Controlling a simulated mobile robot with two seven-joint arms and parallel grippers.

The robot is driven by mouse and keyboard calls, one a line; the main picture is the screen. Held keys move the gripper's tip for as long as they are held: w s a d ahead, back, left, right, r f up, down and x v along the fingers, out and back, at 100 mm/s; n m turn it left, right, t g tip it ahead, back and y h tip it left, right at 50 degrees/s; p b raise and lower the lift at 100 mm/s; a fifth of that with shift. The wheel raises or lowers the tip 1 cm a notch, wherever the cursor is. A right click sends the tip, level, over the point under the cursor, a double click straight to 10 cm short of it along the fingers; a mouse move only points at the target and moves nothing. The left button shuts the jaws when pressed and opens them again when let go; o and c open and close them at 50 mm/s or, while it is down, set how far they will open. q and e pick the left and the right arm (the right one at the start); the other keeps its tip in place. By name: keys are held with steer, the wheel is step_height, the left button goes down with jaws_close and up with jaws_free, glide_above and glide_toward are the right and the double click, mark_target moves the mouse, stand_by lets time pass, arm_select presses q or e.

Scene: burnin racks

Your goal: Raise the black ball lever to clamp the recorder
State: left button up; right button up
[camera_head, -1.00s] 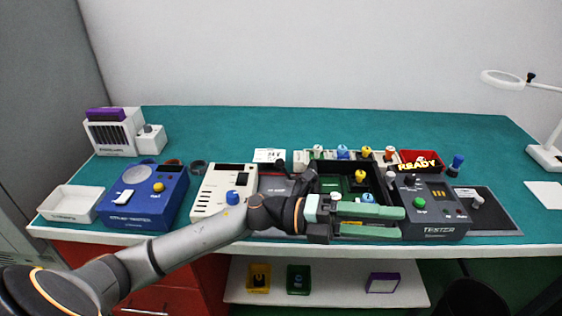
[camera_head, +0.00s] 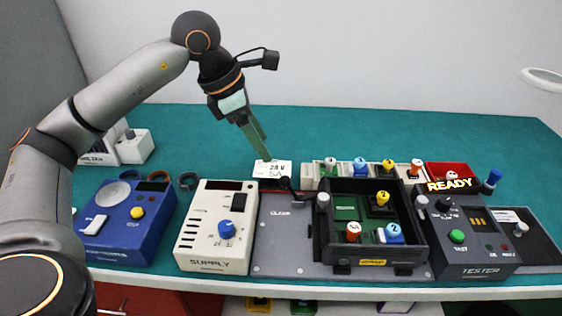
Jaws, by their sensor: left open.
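The black ball lever (camera_head: 285,183) stands at the back of the grey clamp plate (camera_head: 278,245), its ball just left of the recorder. The recorder, a black open box (camera_head: 372,263) with a yellow front label, sits on the plate and holds several coloured, numbered knobbed parts. My left gripper (camera_head: 264,157) is open and empty. My right gripper is out of view.
A white supply (camera_head: 213,253) and a blue tester (camera_head: 130,249) stand left of the plate. A dark tester (camera_head: 472,262) with a lit READY sign stands right. Behind the recorder are a row of coloured knobs and a red bin (camera_head: 449,168).

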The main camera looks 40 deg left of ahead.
mark_target(283, 177)
arm_select(q)
steer(key=x, duration=1.2)
steer(key=shift+w+a+f, duration=0.1)
steer(key=shift+w+a, duration=0.1)
steer(key=shift+a, duration=0.05)
jaws_close()
stand_by(1.1)
